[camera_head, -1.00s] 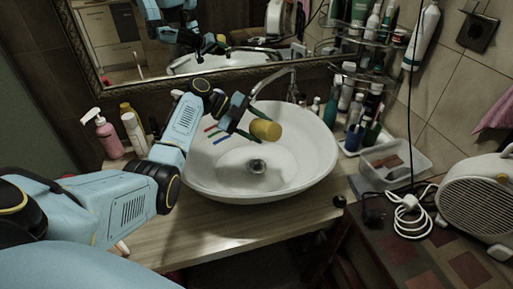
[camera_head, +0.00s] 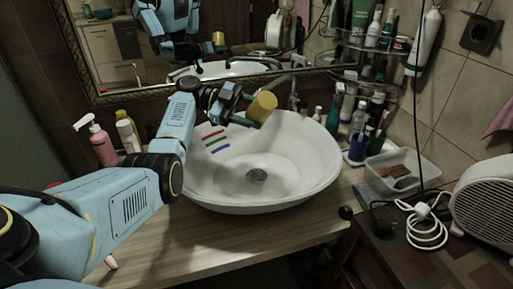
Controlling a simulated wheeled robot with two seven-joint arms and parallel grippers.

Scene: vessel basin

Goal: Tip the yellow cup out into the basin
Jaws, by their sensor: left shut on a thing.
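The yellow cup (camera_head: 262,106) is held above the back part of the white basin (camera_head: 300,195). It leans to one side; its inside is hidden, so I cannot tell what it holds. My left gripper (camera_head: 247,110) is shut on the cup from its left side. Thin red, green and blue pieces (camera_head: 214,141) show against the basin's left inner wall, apart from the cup. My right gripper is not in view.
A clear plastic box (camera_head: 408,170), several bottles and a white heater (camera_head: 487,203) are on the right. A mirror (camera_head: 120,95) hangs behind. The wooden counter (camera_head: 215,238) in front is clear.

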